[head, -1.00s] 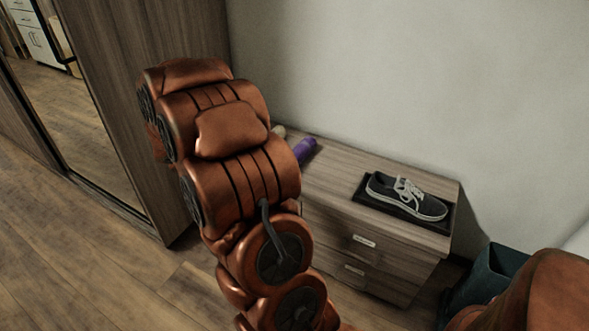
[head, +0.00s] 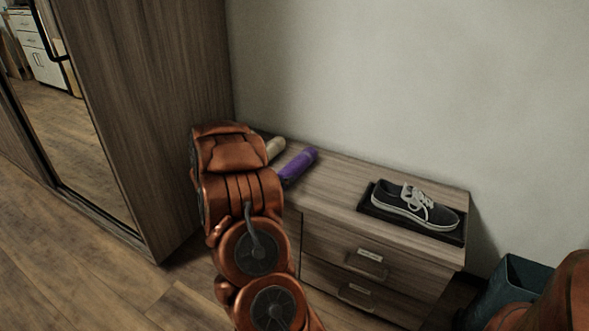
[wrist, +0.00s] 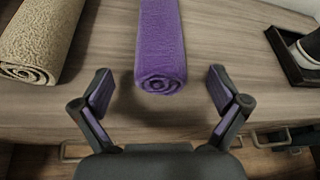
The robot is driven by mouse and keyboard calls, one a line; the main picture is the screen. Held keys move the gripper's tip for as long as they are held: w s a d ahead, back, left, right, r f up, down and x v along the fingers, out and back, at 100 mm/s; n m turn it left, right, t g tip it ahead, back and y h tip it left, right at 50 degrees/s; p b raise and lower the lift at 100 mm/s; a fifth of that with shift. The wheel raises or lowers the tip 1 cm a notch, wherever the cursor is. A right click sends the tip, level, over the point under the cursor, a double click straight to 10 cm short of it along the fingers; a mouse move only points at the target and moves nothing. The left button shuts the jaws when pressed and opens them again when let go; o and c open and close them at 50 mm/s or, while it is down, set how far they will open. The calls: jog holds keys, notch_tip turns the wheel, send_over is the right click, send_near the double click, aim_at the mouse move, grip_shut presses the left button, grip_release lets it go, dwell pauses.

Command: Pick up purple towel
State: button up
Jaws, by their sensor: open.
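The purple towel (head: 298,165) is a rolled cylinder lying on top of the wooden dresser in the head view, partly hidden by my arm. In the wrist view the purple towel (wrist: 161,48) lies lengthwise away from me, its spiral end facing me. My gripper (wrist: 159,82) is open and empty. Its two fingers stand apart to the left and right of the towel's near end, with a gap on each side. I cannot tell the exact height of the fingers over the dresser. The gripper is hidden behind my arm in the head view.
A beige rolled towel (wrist: 40,45) lies left of the purple one. The dresser (head: 340,187) also bears a sneaker (head: 413,206) on a black tray (head: 371,212) at the right. A wardrobe (head: 140,100) stands left and a wall behind. A teal bin (head: 510,290) stands at the lower right.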

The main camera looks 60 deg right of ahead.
aim_at(297, 166)
jog(key=shift+b+x, duration=0.8)
jog(key=shift+x, duration=1.6)
jog(key=shift+w, duration=0.1)
jog(key=c, duration=1.3)
jog(key=shift+r, duration=0.2)
